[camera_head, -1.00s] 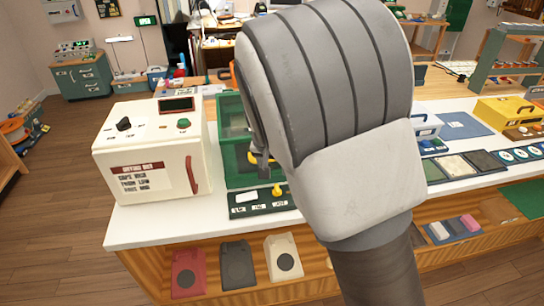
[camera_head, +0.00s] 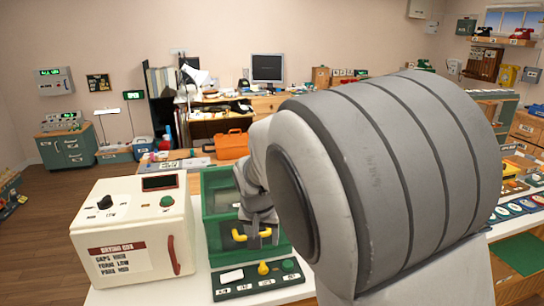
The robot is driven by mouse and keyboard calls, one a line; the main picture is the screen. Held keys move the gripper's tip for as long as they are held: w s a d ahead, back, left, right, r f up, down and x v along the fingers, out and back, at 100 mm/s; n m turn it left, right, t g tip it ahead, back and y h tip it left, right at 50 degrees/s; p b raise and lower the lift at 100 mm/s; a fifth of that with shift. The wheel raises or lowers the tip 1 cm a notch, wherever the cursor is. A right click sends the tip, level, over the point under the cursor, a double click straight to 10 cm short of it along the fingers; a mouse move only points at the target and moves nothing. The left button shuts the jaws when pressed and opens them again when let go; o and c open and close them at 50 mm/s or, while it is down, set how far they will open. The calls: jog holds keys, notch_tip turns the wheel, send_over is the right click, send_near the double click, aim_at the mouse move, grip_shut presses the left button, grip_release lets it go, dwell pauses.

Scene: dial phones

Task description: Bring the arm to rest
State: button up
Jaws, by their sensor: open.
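My arm fills the middle and right of the head view, with a large grey ribbed joint in front. My gripper (camera_head: 258,228) hangs at the arm's far end, pointing down, over the green open-fronted machine (camera_head: 219,188). It is open, small in view and partly covered by my arm. A yellow part (camera_head: 239,235) shows right beside the fingertips, inside or in front of the machine; I cannot tell whether they touch it. Nothing is clearly held between the fingers.
A white drying box (camera_head: 135,230) with a red handle stands left of the green machine. A control strip (camera_head: 235,289) with a yellow knob lies in front. An orange case (camera_head: 232,145) sits behind. Trays and cards (camera_head: 520,205) lie at right. Open floor shows at left.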

jog(key=s+d+r, duration=0.3)
jog(key=s+d, duration=0.2)
jog(key=s, duration=0.3)
jog(key=s+d+r+n+t, duration=0.1)
jog(key=s+d+r, duration=0.3)
jog(key=s+d, duration=0.2)
jog(key=s+d+r, duration=0.4)
jog(key=s+d, duration=0.2)
jog(key=s, duration=0.4)
jog(key=shift+s+d+r+n+p, duration=0.15)
jog(key=shift+s+n+p, duration=0.15)
jog(key=shift+p, duration=0.05)
jog(key=shift+s, duration=0.2)
jog(key=shift+c, duration=0.7)
